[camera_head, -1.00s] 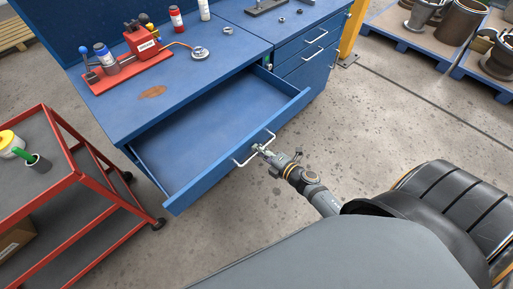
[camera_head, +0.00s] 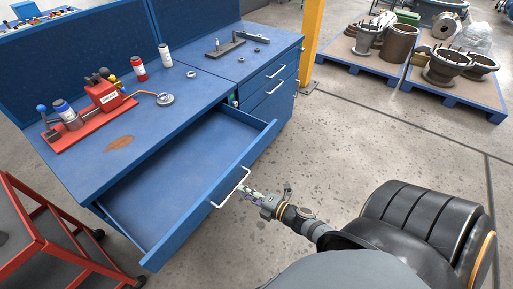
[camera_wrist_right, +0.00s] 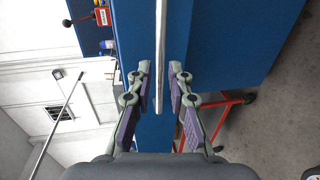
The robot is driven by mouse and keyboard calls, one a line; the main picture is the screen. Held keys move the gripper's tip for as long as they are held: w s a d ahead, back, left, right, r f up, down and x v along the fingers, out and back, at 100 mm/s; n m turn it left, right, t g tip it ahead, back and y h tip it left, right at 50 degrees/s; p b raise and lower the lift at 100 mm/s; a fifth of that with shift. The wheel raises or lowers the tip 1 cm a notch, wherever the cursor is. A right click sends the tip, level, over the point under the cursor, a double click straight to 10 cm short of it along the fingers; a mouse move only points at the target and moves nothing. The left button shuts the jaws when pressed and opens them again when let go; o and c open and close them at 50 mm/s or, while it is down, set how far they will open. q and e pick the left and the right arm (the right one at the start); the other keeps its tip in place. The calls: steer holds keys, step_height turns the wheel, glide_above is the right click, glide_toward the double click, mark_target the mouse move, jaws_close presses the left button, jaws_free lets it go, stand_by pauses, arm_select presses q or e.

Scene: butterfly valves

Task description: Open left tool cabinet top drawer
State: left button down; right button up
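The left tool cabinet (camera_head: 75,165) is blue, and its top drawer (camera_head: 185,165) is pulled well out and looks empty. The drawer's silver bar handle (camera_head: 232,188) is fully visible on the drawer front. My right gripper (camera_head: 245,193) is just right of the handle, pointing at it. In the right wrist view my right gripper (camera_wrist_right: 160,85) has its fingers spread, and the handle (camera_wrist_right: 161,50) appears in the gap between them, touching neither finger. My left gripper is out of view.
A red cart (camera_head: 40,240) stands left of the drawer. A red tool fixture (camera_head: 103,93) and bottles sit on the bench top. A second drawer cabinet (camera_head: 270,95) adjoins on the right. A yellow post (camera_head: 311,40) and pallets with metal parts stand behind clear floor.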

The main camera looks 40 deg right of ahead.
steer(key=v, duration=0.7)
stand_by(0.4)
steer(key=s+d+f+m+g+h, duration=0.2)
steer(key=d+f+m, duration=0.15)
steer(key=f, duration=0.45)
steer(key=s+d+f+m+g+h, duration=0.2)
steer(key=s+d+f+m, duration=0.15)
steer(key=f, duration=0.45)
steer(key=s+d+f+m+g+h, duration=0.1)
steer(key=s+d+f+m+h, duration=0.2)
steer(key=f, duration=0.4)
steer(key=s+a+f+m+g, duration=0.3)
steer(key=s+f+m, duration=0.3)
steer(key=s+f, duration=0.2)
steer(key=s+a+f+m+g, duration=0.4)
steer(key=s+f+m+g, duration=0.1)
steer(key=s+f, duration=0.3)
steer(key=shift+s+a+m+g+y, duration=0.3)
steer(key=shift+s+m+y, duration=0.1)
steer(key=shift+s, duration=0.45)
